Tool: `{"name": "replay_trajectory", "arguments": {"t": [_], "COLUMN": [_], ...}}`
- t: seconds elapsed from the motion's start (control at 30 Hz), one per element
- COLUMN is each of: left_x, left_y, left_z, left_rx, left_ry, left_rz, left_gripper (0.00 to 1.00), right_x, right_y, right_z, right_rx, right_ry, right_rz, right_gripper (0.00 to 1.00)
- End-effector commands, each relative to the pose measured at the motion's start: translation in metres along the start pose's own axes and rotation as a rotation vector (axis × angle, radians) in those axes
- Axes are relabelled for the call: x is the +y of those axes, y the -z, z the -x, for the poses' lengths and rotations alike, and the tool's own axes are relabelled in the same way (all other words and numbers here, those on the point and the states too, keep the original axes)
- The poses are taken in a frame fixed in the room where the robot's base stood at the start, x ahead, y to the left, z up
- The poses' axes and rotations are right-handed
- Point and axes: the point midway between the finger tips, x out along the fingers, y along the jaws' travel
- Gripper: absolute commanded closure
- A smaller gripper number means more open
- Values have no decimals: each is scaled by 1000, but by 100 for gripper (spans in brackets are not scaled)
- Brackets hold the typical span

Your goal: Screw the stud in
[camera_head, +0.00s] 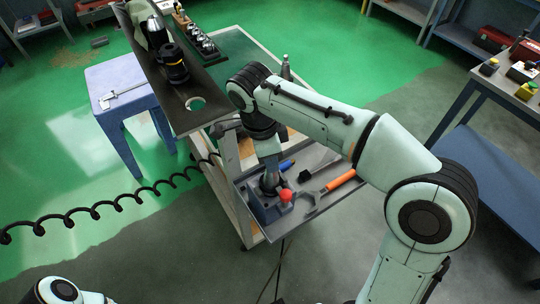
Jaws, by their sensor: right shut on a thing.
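My right gripper (270,172) points down over the grey lower tray of the cart. It is shut, and its fingertips are at the top of a dark, cone-shaped tool holder (270,184). The holder stands upright in a blue-grey block (264,208) with a red ball knob (285,196) on its right side. The stud is too small and too covered by the fingers to make out. I cannot tell how deep it sits in the holder. Part of my left arm shows at the bottom left; its gripper is out of view.
On the tray (306,222) lie an orange-handled wrench (336,182), a black brush (316,167) and a blue item (287,165). A dark shelf (208,122) with a hole stands above left. A coiled black cable (120,203) crosses to the cart. A blue stool (104,75) holds a caliper.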

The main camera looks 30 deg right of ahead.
Motion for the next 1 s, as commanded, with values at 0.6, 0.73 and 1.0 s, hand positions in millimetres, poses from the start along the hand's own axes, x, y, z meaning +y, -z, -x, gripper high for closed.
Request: {"name": "replay_trajectory", "arguments": {"t": [0.6, 0.73, 1.0], "left_x": [5, 6, 1], "left_y": [3, 4, 1], "left_z": [10, 12, 3], "left_rx": [6, 7, 2], "left_ry": [-2, -2, -1], "left_rz": [-2, -2, -1], "left_gripper": [24, 24, 24], "right_x": [-1, -2, -2], "right_y": [1, 2, 1], "right_z": [-1, 0, -7], "right_rx": [3, 3, 5], "right_ry": [-70, -82, -137], "right_rz": [-446, -528, -875], "right_gripper": [100, 100, 100]}}
